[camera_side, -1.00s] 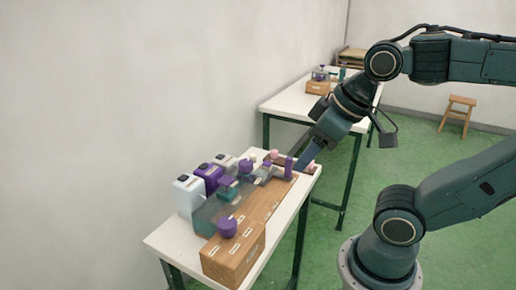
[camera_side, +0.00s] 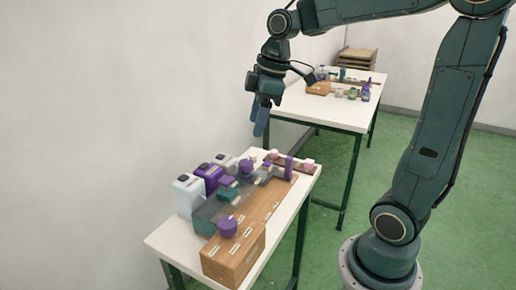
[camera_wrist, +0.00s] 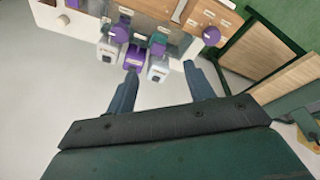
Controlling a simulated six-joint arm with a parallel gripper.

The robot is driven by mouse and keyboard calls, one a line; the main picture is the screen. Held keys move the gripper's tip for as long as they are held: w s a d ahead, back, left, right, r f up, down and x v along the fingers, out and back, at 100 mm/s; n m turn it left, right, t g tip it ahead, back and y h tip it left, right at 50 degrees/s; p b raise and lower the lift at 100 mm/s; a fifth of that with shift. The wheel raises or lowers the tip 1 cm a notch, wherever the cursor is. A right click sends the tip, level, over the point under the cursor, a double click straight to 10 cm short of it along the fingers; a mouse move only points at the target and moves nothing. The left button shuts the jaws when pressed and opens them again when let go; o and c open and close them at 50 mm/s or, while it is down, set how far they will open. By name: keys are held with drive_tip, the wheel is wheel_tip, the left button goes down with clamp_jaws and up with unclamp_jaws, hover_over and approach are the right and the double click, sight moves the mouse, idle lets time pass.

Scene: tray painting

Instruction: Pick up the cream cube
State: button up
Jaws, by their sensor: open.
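My gripper (camera_side: 260,128) hangs in the air above the far part of the near table, fingers down. In the wrist view its two fingers (camera_wrist: 160,68) are spread apart with nothing held. I cannot clearly make out a cream cube. A small pale thing also shows at the upper left in the wrist view (camera_wrist: 63,19).
White (camera_side: 188,196), purple (camera_side: 208,178) and grey jugs line the wall side of the near table (camera_side: 160,240). A second table (camera_side: 350,112) with small bottles stands behind.

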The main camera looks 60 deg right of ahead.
drive_tip(key=w+d+f+n+g, duration=0.1)
drive_tip(key=w+d+f+n, duration=0.2)
drive_tip(key=w+d, duration=0.25)
drive_tip(key=n+g+y, duration=0.2)
drive_tip(key=n+y, duration=0.1)
drive_tip(key=n, duration=0.5)
approach(268, 163)
drive_tip(key=f, duration=0.2)
drive_tip(key=shift+a+r, duration=0.15)
drive_tip(key=shift+a, duration=0.05)
drive_tip(key=shift+x, duration=1.25)
drive_tip(key=shift+x, duration=2.5)
drive_tip(key=shift+a, duration=0.1)
